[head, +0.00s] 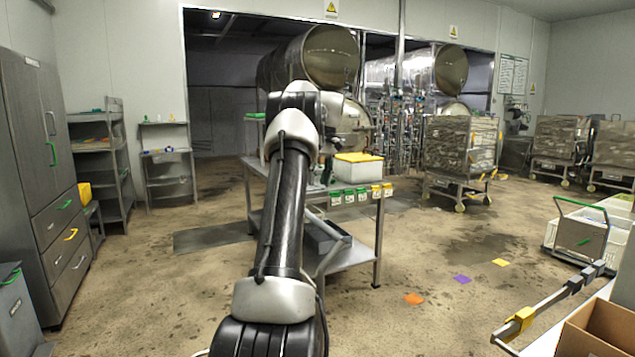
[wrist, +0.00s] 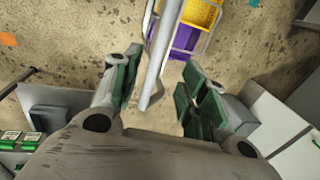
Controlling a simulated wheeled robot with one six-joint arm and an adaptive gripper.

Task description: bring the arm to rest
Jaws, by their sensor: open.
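My arm reaches forward over the metal workbench (head: 345,258) in the head view, bent at the elbow. My gripper (wrist: 160,88) shows in the wrist view with its two green-padded fingers spread apart. It is open, with nothing held between the pads. A grey metal bar (wrist: 164,50) runs down the picture between the fingers, and its end shows near them. I cannot tell how far below the fingers it lies. In the head view the gripper is mostly hidden behind the arm.
A white box with a yellow lid (head: 358,170) stands on the workbench. Yellow and purple crates (wrist: 190,28) show below in the wrist view. A grey cabinet (head: 40,170) is at left. A loaded rack trolley (head: 460,150) stands at right. Open floor lies right of the bench.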

